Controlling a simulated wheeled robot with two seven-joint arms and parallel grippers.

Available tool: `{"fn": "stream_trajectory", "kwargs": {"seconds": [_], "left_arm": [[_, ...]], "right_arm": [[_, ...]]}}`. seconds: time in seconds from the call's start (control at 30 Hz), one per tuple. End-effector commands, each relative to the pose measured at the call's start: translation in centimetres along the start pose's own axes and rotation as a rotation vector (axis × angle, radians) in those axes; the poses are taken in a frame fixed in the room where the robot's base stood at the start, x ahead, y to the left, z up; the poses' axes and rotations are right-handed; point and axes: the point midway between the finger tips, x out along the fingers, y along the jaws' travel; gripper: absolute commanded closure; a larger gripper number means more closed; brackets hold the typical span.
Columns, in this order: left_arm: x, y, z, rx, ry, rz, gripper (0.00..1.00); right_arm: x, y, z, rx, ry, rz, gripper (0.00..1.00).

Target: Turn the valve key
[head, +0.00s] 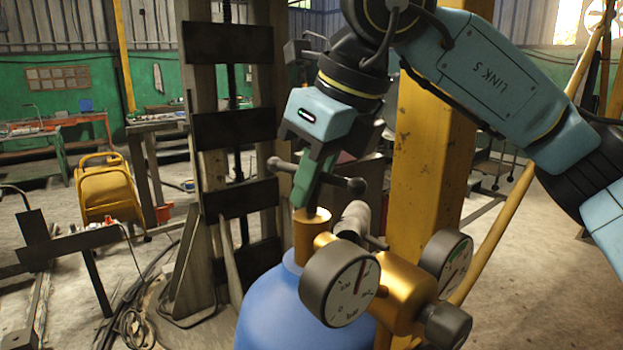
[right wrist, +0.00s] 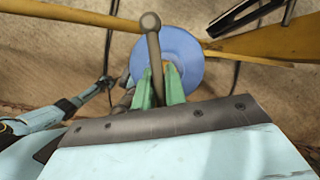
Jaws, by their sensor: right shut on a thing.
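The valve key is a dark cross bar with ball ends (head: 356,186), standing over the brass valve stem (head: 312,222) on top of a blue gas cylinder (head: 270,315). My right gripper (head: 304,190) comes down from above, its green fingers shut on the bar near its middle. In the right wrist view the bar (right wrist: 154,55) runs up from between the green fingers (right wrist: 160,92), with one ball end clear of them. The blue cylinder (right wrist: 190,48) shows below it. The fingers hide the key's middle. My left gripper is not in view.
Two round gauges (head: 339,284) (head: 446,262) and a brass regulator (head: 405,290) sit close to the right of the key. A yellow post (head: 430,160) stands behind, and a dark steel column (head: 235,125) stands at left. A yellow cart (head: 105,190) is farther back.

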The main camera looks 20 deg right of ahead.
Motion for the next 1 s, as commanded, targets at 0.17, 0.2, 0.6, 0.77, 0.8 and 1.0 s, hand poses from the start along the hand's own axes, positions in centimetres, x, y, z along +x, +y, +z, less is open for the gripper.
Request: {"fn": "stream_trajectory", "kwargs": {"seconds": [0.17,0.2,0.6,0.77,0.8,1.0], "left_arm": [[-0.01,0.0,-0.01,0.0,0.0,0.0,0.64],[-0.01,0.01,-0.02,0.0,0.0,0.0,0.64],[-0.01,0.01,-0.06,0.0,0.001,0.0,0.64],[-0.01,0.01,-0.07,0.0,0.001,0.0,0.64],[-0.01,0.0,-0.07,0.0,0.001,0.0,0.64],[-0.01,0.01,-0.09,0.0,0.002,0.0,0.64]], "right_arm": [[-0.06,-0.02,0.03,0.001,-0.001,0.0,1.0],[-0.07,-0.02,0.03,0.001,-0.001,0.0,1.0],[-0.09,-0.03,0.03,0.001,-0.002,0.0,1.0],[-0.09,-0.03,0.04,0.001,-0.002,-0.001,1.0],[-0.1,-0.03,0.04,0.001,-0.002,-0.001,1.0],[-0.09,-0.03,0.03,0.001,-0.002,0.0,0.7]]}}
